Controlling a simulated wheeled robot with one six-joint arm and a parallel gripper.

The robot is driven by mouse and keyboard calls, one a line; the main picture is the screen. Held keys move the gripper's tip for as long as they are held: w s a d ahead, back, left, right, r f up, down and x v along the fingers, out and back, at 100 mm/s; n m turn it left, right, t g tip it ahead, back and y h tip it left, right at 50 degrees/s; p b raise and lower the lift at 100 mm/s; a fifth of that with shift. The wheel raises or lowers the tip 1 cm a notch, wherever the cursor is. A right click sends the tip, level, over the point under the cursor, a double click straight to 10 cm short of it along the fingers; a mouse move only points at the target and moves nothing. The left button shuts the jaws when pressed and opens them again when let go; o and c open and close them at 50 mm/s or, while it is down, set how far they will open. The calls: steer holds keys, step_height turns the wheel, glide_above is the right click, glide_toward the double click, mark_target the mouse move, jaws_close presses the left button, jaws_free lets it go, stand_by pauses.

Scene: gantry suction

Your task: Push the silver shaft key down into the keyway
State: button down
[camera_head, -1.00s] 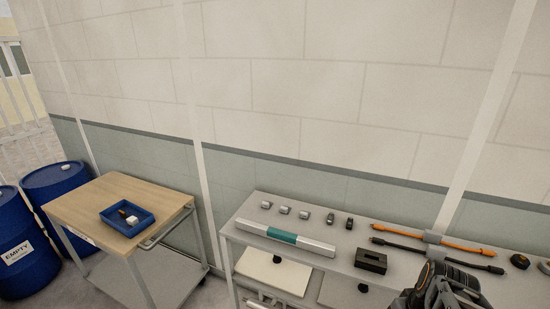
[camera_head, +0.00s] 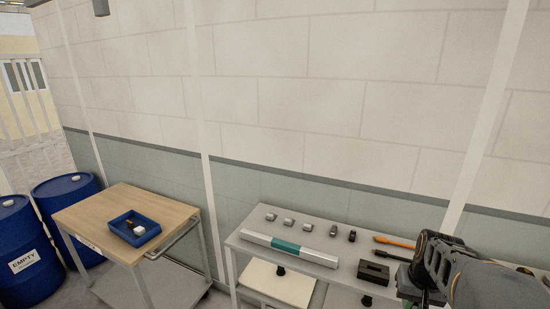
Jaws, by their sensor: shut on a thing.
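My gripper (camera_head: 420,297) is at the lower right, pointing down over the bench, to the right of the black slotted block (camera_head: 373,273). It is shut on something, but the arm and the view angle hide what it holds. I cannot pick out the silver shaft key for certain, nor a keyway. Small silver blocks (camera_head: 289,222) stand in a row at the back of the bench, beside two darker pieces (camera_head: 351,236). A long silver bar with a teal middle (camera_head: 288,249) lies in front of them.
The grey bench (camera_head: 345,258) runs along the wall. An orange-and-black rod (camera_head: 393,242) lies behind my gripper, partly hidden by my arm. A wooden-topped cart (camera_head: 90,213) at the left carries a blue tray (camera_head: 133,229) with small items. Blue drums (camera_head: 22,250) stand beyond it.

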steer(key=w+a+f+n, duration=0.2)
steer(key=w+a+f, duration=0.7)
steer(key=w+f, duration=0.4)
steer(key=s+a+f+n, duration=0.2)
steer(key=a+f, duration=0.5)
steer(key=f, duration=0.4)
steer(key=shift+s+a+f+b, duration=0.25)
steer(key=shift+s+b, duration=0.2)
steer(key=shift+s, duration=0.2)
